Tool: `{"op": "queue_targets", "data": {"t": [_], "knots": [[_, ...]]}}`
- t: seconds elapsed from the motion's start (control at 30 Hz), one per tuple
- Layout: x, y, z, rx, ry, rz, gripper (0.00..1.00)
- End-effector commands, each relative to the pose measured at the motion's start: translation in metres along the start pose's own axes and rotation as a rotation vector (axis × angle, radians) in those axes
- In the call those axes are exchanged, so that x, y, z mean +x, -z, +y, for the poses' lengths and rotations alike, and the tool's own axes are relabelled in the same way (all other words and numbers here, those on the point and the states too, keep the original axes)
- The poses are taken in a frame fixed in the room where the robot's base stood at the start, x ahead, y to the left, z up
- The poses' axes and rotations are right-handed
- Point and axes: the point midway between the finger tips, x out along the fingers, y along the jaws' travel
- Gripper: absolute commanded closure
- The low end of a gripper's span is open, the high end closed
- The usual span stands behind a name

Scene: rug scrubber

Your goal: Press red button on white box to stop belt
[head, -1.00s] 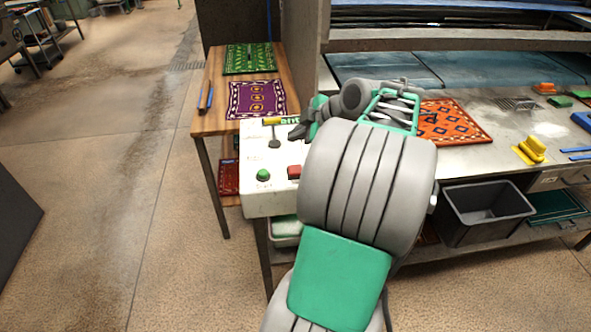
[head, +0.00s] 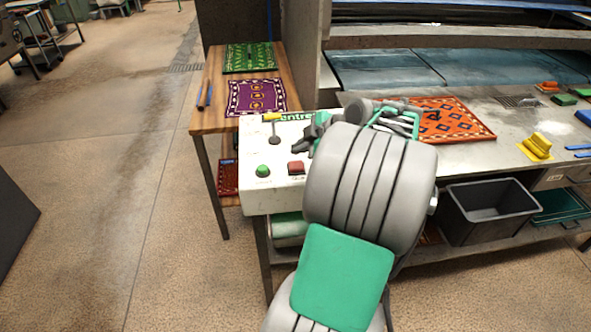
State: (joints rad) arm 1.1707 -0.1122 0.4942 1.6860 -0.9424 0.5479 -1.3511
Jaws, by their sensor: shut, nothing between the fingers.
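The white control box (head: 257,190) stands left of my arm, at the front of the work area. On its top are a red button (head: 296,167), a green button (head: 263,170) and a lever with a yellow handle (head: 272,118). My gripper (head: 297,148) is shut and empty, over the box top, a little behind the red button in the picture. The red button is in clear view, and I see no contact with it. My arm hides the right part of the box. The belt (head: 385,70) lies behind, at the upper right.
A wooden table (head: 215,118) with green and purple rugs stands behind the box. An orange rug (head: 455,118) lies on the metal bench to the right, near a yellow brush (head: 537,146). A dark bin (head: 487,212) sits below.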

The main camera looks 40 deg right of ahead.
Motion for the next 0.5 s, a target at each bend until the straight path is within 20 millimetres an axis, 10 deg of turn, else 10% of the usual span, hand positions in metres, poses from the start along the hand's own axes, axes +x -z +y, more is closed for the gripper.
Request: {"op": "queue_targets", "data": {"t": [0.5], "knots": [[0.0152,-0.0113,-0.0105,-0.001,-0.002,-0.001,1.00]]}}
